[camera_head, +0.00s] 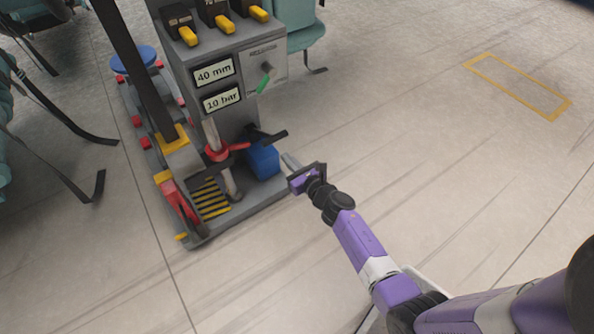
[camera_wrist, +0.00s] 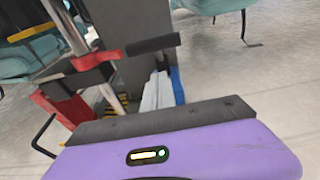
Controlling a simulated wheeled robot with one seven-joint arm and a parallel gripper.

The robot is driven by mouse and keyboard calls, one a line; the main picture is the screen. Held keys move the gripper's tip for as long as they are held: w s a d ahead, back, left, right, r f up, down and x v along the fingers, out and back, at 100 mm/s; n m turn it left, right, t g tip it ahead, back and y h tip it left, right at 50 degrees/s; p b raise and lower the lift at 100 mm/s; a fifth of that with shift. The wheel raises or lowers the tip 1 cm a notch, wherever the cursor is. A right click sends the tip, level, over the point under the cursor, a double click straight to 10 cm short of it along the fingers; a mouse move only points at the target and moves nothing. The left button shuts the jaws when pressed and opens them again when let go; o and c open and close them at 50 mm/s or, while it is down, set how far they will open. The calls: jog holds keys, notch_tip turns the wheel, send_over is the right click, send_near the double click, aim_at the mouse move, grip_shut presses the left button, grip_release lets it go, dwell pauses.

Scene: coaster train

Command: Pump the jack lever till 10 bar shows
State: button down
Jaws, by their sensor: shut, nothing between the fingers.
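The grey machine (camera_head: 223,52) stands upright at the upper left of the head view. Its lower display (camera_head: 222,99) reads "10 bar", and the display above it (camera_head: 213,72) reads "40 mm".
A blue box (camera_head: 263,161) sits at the machine's base beside my gripper. A small lever with a green handle (camera_head: 265,80) is on a panel above. Teal seats (camera_head: 297,30) stand behind. The floor to the right is clear, with a yellow outlined rectangle (camera_head: 518,86).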

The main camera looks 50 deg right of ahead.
jog(key=shift+w+d+r+p, duration=0.3)
jog(key=shift+w+r, duration=0.3)
jog(key=shift+w, duration=0.15)
jog(key=shift+w+d+r+p, duration=0.15)
jog(key=shift+w+r+p, duration=0.15)
jog(key=shift+w+r, duration=0.35)
jog(key=shift+w+f, duration=0.1)
jog(key=shift+f, duration=0.05)
jog(key=w+r+p, duration=0.1)
jog(key=r, duration=0.1)
jog(key=w+d+r+p, duration=0.1)
jog(key=w+r+p, duration=0.1)
jog(key=r, duration=0.1)
jog(key=w+r+p, duration=0.1)
jog(key=r+p, duration=0.1)
jog(key=shift+w+d+r, duration=0.15)
jog(key=shift+w+r, duration=0.1)
jog(key=shift+w, duration=0.1)
jog(key=shift+w+d+r, duration=0.1)
jog(key=shift+w+r, duration=0.05)
jog(key=shift+w, duration=0.1)
